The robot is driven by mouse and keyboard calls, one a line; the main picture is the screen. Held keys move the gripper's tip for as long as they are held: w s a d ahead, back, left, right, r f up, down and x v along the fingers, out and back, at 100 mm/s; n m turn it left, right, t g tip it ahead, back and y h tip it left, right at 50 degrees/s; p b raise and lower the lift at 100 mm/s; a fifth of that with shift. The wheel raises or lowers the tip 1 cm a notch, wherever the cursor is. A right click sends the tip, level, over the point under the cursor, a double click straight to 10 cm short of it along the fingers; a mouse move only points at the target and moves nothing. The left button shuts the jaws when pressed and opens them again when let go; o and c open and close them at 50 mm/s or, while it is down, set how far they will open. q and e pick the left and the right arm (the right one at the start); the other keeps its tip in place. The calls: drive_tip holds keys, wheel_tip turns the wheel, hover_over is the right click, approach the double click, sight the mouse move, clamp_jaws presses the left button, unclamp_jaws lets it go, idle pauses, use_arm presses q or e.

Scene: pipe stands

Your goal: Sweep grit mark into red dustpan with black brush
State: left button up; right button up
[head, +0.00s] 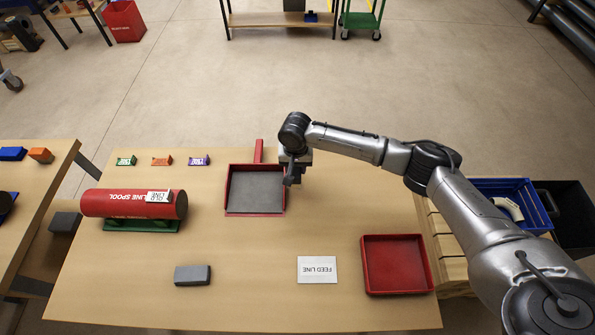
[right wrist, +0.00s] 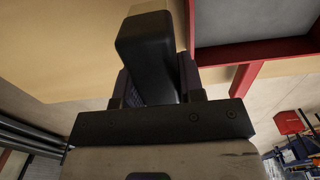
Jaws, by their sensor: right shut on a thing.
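The red dustpan (head: 231,205) with a grey inside lies mid-table in the head view, its handle pointing to the far edge. Its red rim (right wrist: 250,51) also shows at the upper right of the right wrist view. My right gripper (head: 293,172) is beside the dustpan's right edge. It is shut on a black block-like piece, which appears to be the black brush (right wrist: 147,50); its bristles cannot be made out. I cannot make out a grit mark in either view. My left gripper is not in view.
A red spool (head: 120,204) rests on a green stand at left. A grey block (head: 192,275), a white FEED LINE card (head: 317,270) and a red tray (head: 397,237) are nearer the front. Several small coloured blocks (head: 161,161) line the back. The table between dustpan and card is clear.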

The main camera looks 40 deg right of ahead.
sight(296, 190)
drive_tip(key=shift+f+b, duration=0.95)
drive_tip(key=shift+b, duration=0.15)
wheel_tip(296, 190, down, 4)
drive_tip(key=b, duration=0.5)
drive_tip(key=s+a+p, duration=0.1)
drive_tip(key=p, duration=0.2)
drive_tip(key=shift+s+r, duration=0.2)
drive_tip(key=shift+r, duration=0.2)
drive_tip(key=shift+s+a+f, duration=0.15)
drive_tip(key=shift+s+a, duration=0.05)
drive_tip(key=shift+a, duration=0.05)
drive_tip(key=shift+f, duration=0.1)
drive_tip(key=shift+f, duration=0.2)
drive_tip(key=shift+f+p, duration=0.35)
drive_tip(key=shift+f, duration=0.15)
